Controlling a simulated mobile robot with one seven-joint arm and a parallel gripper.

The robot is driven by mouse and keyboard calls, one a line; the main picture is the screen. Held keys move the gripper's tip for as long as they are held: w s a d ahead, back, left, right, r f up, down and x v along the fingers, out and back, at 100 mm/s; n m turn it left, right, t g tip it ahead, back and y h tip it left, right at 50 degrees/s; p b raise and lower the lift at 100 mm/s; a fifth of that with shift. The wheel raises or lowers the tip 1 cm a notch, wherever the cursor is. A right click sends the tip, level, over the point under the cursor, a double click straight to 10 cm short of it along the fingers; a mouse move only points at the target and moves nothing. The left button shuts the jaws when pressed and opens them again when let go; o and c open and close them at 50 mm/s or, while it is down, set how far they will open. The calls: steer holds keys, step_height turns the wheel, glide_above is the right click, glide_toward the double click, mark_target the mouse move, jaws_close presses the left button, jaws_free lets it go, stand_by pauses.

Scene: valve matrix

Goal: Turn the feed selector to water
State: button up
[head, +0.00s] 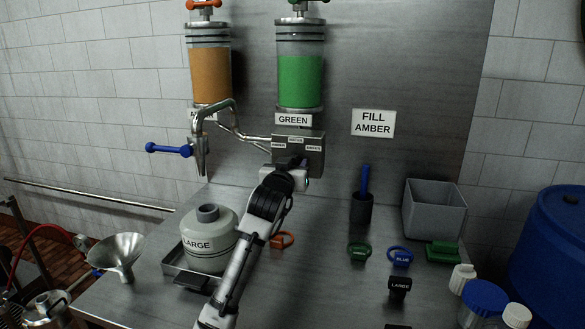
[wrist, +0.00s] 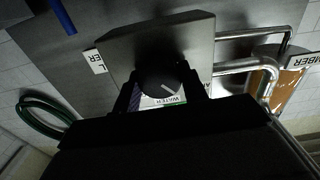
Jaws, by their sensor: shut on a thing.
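The feed selector is a box (head: 312,146) on the back panel below the green cylinder, with small AMBER, WATER and GREEN labels. Its round dark knob (wrist: 158,78) shows in the wrist view, where the picture is upside down. My gripper (head: 303,170) is at the box front and hides the knob in the head view. In the wrist view my gripper (wrist: 160,88) has a finger on each side of the knob and is shut on it. The knob's white line slants towards the lower right there, beside the WATER label (wrist: 163,101); its exact setting is hard to tell.
A LARGE jug (head: 208,240) stands on a tray left of my arm. A spout with a blue handle (head: 170,150) hangs above it. A FILL AMBER sign (head: 373,123) is on the panel. Tags, a dark cup and a grey bin (head: 435,210) are to the right.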

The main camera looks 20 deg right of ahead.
steer(key=m+b, duration=0.1)
steer(key=m, duration=0.3)
steer(key=shift+f+b, duration=0.1)
steer(key=shift+b, duration=0.2)
steer(key=shift+m+b, duration=0.45)
steer(key=shift+m, duration=1.55)
steer(key=o, duration=1)
steer(key=shift+c, duration=0.2)
steer(key=shift+s, duration=0.1)
steer(key=b+v, duration=0.4)
steer(key=v, duration=0.9)
steer(key=shift+s+a, duration=0.25)
steer(key=shift+s, duration=0.05)
steer(key=shift+a, duration=0.1)
